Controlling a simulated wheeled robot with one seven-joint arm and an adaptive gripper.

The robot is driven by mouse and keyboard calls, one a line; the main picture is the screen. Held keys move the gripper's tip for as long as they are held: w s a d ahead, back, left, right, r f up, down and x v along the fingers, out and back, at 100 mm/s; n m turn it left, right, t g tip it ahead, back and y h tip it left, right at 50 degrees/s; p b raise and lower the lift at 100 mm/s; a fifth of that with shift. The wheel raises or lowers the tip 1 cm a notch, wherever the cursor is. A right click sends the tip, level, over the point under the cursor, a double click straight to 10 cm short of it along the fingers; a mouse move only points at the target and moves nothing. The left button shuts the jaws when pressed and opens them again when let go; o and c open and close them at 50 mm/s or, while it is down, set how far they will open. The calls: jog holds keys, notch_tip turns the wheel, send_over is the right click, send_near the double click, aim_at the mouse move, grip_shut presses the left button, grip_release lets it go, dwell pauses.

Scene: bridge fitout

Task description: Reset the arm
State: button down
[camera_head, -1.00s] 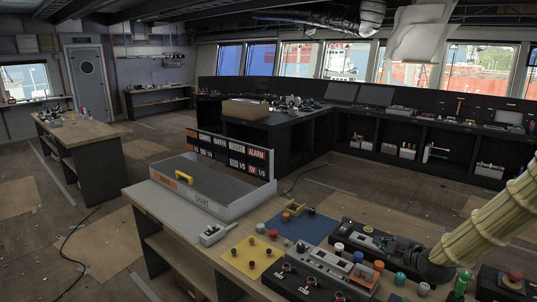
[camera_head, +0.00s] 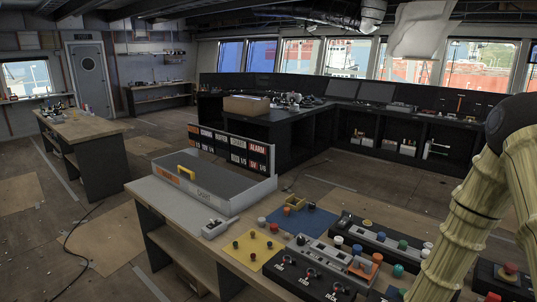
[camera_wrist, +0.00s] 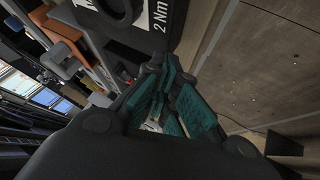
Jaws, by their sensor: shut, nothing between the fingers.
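My gripper (camera_wrist: 172,105) shows in the wrist view with its teal-padded fingers together and nothing between them. It hangs over or beside a dark panel (camera_wrist: 135,30) with white lettering that reads "2 Nm". In the head view my arm rises at the right edge, and the gripper itself is out of that picture.
The workbench (camera_head: 165,247) in front carries control boxes with buttons (camera_head: 310,270), a yellow plate (camera_head: 252,249), a blue plate (camera_head: 300,222) and a grey case (camera_head: 215,180). A second bench (camera_head: 85,127) stands at the left. Open floor lies between the benches.

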jog(key=s+a+f+m+g+h, duration=0.1)
jog(key=s+a+f+m+g, duration=0.3)
jog(key=s, duration=0.7)
jog(key=s+f+m+g, duration=0.15)
jog(key=s+f, duration=0.45)
jog(key=s, duration=0.6)
jog(key=s+a+f+m+g+h, duration=0.15)
jog(key=s+f+m, duration=0.35)
jog(key=s, duration=0.6)
notch_tip(320, 180, down, 11)
jog(key=n+b, duration=0.1)
jog(key=b, duration=0.9)
jog(key=shift+s+a+r+g+y, duration=0.2)
jog(key=shift+s+g+y, duration=0.15)
jog(key=shift+s+g, duration=0.05)
